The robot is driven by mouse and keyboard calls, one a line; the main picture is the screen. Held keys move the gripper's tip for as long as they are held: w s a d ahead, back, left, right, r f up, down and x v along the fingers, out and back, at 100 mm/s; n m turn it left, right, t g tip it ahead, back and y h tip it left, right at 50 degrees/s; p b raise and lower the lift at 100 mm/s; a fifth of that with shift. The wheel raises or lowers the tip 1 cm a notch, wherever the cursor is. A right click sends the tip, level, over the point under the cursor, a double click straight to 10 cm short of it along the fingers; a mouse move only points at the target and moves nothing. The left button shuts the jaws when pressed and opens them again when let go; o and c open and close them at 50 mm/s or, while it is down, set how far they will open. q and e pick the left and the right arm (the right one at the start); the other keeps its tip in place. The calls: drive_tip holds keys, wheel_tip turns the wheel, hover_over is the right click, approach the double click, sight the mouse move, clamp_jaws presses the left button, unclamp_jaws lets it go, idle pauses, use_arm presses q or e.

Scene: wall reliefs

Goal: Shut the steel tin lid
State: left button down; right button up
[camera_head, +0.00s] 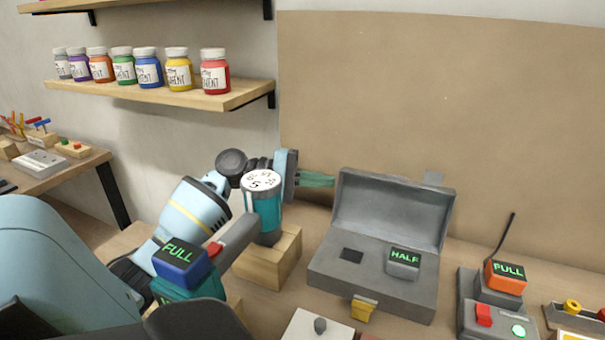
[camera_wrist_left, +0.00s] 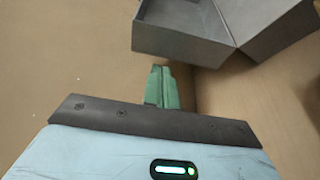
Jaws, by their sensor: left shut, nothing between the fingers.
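The grey steel tin (camera_head: 325,265) stands on the bench with its lid (camera_head: 395,212) open, standing up at the back. Inside the tin are a grey block marked HALF (camera_head: 403,262) and a dark square. A yellow latch (camera_head: 363,308) is on the tin's front. My left gripper (camera_head: 328,181) is shut and empty, its green fingers at the left edge of the lid, near its top; touching or apart is unclear. In the left wrist view the shut fingers (camera_wrist_left: 161,72) point towards grey tin panels (camera_wrist_left: 185,28). My right gripper is not in view.
A wooden block (camera_head: 268,262) stands left of the tin, under my left arm. An orange block marked FULL (camera_head: 505,276) sits on a grey device at right. A brown board (camera_head: 440,90) is behind. A shelf (camera_head: 150,92) holds several paint jars.

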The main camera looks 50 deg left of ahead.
use_arm(q)
drive_tip(key=shift+x, duration=1.6)
drive_tip(key=shift+s+d+r+m+t, duration=0.2)
drive_tip(key=shift+s+r+m+t, duration=0.1)
drive_tip(key=shift+s+r+m, duration=0.25)
drive_tip(key=shift+a+f, duration=0.1)
drive_tip(key=shift+f, duration=0.05)
drive_tip(key=b+v, duration=0.1)
drive_tip(key=v, duration=0.6)
drive_tip(key=shift+s+a, duration=0.15)
drive_tip(key=shift+a, duration=0.1)
